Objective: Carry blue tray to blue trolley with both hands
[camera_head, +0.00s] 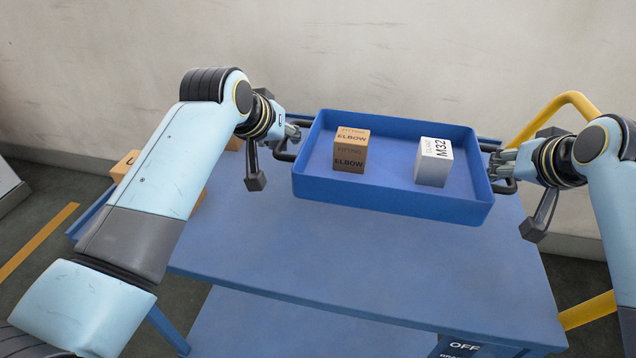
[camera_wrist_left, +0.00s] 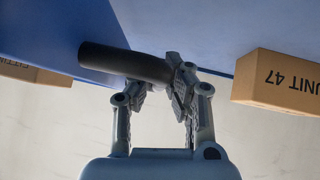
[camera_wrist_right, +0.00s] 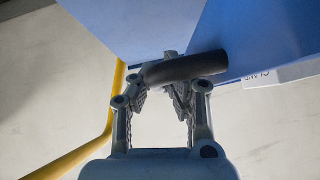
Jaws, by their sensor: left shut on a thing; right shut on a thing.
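The blue tray (camera_head: 400,202) is level above the blue trolley's top (camera_head: 380,265); I cannot tell whether it touches that top. A brown box marked ELBOW (camera_head: 350,150) and a white box marked M32 (camera_head: 433,162) stand in the tray. My left gripper (camera_head: 291,135) is shut on the dark handle at the tray's left end; the handle also shows between the fingers in the left wrist view (camera_wrist_left: 125,62). My right gripper (camera_head: 500,163) is shut on the handle at the tray's right end, seen in the right wrist view (camera_wrist_right: 185,68).
Several cardboard boxes (camera_head: 124,166) are at the left, partly behind my left arm; one marked UNIT 47 shows in the left wrist view (camera_wrist_left: 278,80). A yellow rail (camera_head: 548,115) rises at the right. A wall (camera_head: 330,50) stands behind. The trolley top's front is clear.

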